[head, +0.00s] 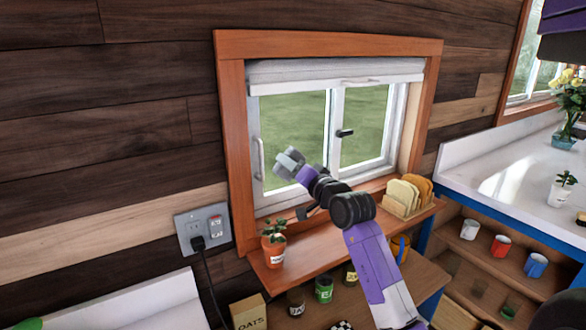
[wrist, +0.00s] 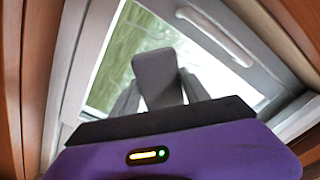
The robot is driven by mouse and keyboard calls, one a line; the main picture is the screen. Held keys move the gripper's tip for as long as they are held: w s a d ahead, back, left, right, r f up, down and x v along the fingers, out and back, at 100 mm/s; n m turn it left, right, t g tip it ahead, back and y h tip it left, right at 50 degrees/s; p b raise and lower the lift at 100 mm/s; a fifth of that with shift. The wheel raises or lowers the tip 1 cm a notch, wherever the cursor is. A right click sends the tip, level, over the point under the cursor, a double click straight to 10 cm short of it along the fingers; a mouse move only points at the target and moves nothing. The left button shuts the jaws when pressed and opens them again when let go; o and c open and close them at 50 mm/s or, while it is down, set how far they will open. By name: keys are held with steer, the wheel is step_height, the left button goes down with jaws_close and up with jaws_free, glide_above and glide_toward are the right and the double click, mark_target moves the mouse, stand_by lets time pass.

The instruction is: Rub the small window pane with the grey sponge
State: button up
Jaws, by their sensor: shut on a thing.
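The small window (head: 335,130) has two panes in white frames inside an orange-brown wooden surround. My gripper (head: 290,165) is in front of the left pane (head: 295,120), near its lower middle. In the wrist view my gripper (wrist: 157,95) is shut on the grey sponge (wrist: 156,75), which lies in front of the glass (wrist: 125,50). The sponge also shows at the arm's end in the head view (head: 284,163). I cannot tell whether the sponge touches the glass. A white handle (wrist: 215,35) is beside the pane.
A potted plant (head: 273,246) stands at the left end of the wooden sill (head: 310,252). A rack of bread slices (head: 405,196) stands at its right end. A rolled white blind (head: 330,70) is above the panes. An outlet with a plug (head: 203,230) is left of the window.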

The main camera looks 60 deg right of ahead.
steer(key=shift+w+d, duration=0.3)
steer(key=shift+w, duration=0.2)
steer(key=shift+d, duration=0.1)
steer(key=shift+s+d+f+b, duration=0.15)
steer(key=shift+s+d+b, duration=0.45)
steer(key=shift+d+b, duration=0.25)
steer(key=shift+s+d+b, duration=0.5)
steer(key=shift+d+b, duration=0.15)
steer(key=shift+d, duration=0.05)
steer(key=shift+w+d, duration=0.1)
steer(key=shift+w+a+r+p, duration=0.2)
steer(key=shift+w+a, duration=0.25)
steer(key=shift+a, duration=0.2)
steer(key=shift+w+a+r+p, duration=0.1)
steer(key=shift+w+a+p, duration=0.1)
steer(key=shift+w+a, duration=0.35)
steer(key=shift+w+a+f, duration=0.15)
steer(key=shift+w+a, duration=0.2)
steer(key=shift+a, duration=0.3)
